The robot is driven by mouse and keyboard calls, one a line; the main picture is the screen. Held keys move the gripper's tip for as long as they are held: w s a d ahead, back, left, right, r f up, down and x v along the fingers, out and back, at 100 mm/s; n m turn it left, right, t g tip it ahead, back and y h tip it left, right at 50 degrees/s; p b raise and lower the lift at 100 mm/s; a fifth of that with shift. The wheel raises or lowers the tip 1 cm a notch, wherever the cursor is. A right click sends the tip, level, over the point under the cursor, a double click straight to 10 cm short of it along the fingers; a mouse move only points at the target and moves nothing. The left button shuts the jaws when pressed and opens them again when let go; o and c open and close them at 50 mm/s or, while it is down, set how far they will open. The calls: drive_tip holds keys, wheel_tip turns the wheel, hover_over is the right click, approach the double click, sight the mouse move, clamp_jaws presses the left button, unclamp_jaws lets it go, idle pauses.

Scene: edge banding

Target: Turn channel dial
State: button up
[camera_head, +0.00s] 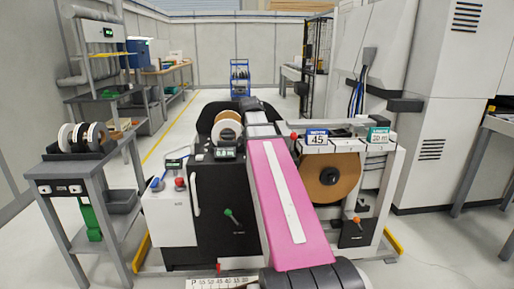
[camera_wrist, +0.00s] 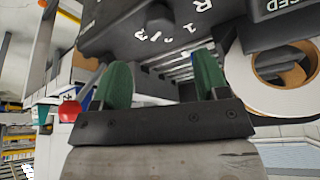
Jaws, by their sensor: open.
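In the wrist view, a dark housing (camera_wrist: 120,25) with white marks that look like R, 1, 2 and 3 fills the top. A dark round knob (camera_wrist: 160,14), probably the channel dial, sits by these marks, partly cut off by the top edge. My gripper (camera_wrist: 163,78) has two green fingers set wide apart with nothing between them. The knob appears beyond the fingertips, apart from them. In the head view I cannot make out the dial or my gripper for certain.
In the wrist view, a white-rimmed roll (camera_wrist: 240,85) is close right of my gripper and a red ball knob (camera_wrist: 69,111) is left.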

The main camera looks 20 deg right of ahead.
drive_tip(key=shift+v, duration=1.5)
